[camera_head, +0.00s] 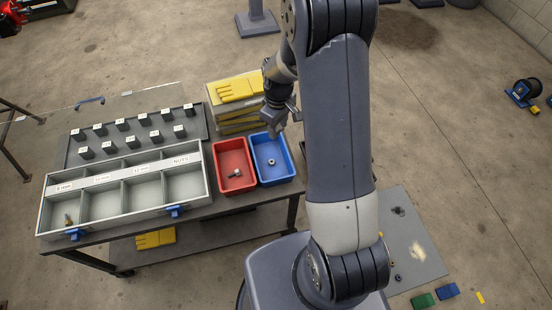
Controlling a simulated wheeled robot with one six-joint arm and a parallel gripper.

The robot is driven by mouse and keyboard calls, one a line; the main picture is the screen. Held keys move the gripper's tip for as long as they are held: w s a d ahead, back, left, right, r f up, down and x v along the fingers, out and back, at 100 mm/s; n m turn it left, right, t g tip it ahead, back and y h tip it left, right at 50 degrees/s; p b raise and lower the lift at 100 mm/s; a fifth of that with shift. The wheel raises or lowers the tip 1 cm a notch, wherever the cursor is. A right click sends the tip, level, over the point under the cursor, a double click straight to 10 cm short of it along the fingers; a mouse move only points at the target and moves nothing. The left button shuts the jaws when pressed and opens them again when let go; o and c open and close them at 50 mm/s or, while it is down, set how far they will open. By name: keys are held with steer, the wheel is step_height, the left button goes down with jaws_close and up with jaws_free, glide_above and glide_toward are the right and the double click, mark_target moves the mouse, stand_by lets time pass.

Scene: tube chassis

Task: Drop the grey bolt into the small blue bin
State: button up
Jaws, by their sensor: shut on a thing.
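The small blue bin (288,176) stands at the right end of the work table, with a small ring-shaped nut (271,162) on its floor. My gripper (275,130) is over the far part of the blue bin, pointing down. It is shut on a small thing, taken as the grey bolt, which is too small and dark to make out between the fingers. Another bolt-like piece (235,174), greyish, lies in the red bin (222,188) just left of the blue bin.
A grey compartment tray (130,227) with a brassy bolt (68,219) fills the table's front left. Behind it is a rack of dark labelled blocks (125,140). Stacked cases with yellow gloves (235,89) stand behind the bins. My arm covers the area right of the bins.

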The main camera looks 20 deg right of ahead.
step_height(320, 180, down, 5)
steer(key=b, duration=0.3)
steer(key=shift+f, duration=0.2)
steer(key=o, duration=1)
steer(key=shift+o, duration=0.2)
step_height(320, 180, up, 11)
steer(key=shift+f, duration=0.1)
